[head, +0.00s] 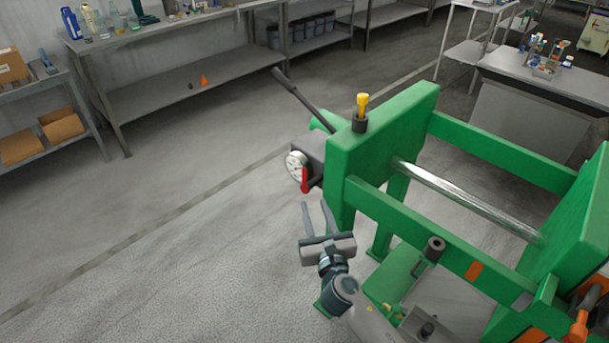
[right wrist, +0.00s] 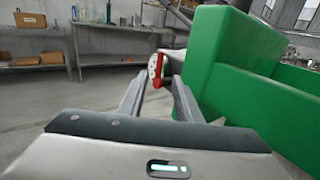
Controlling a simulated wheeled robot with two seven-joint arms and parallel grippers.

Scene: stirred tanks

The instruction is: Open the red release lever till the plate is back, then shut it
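The red release lever (head: 305,180) hangs down beside a round white dial (head: 296,165) on the dark block at the left end of a green press frame (head: 380,130). It also shows in the right wrist view (right wrist: 159,76), between and beyond the fingertips. My right gripper (head: 316,206) is open and empty, just below the lever and apart from it, fingers pointing at it. A bright steel rod (head: 465,200) runs from the left green block to a green block (head: 585,215) at the right. I cannot tell which part is the plate. My left gripper is not in view.
A long dark handle (head: 300,98) slants up from the press's left end. A yellow-topped knob (head: 363,105) stands on the frame. The green frame lies close to the right of my right gripper; the floor at left is clear. Shelves (head: 170,75) stand at the back.

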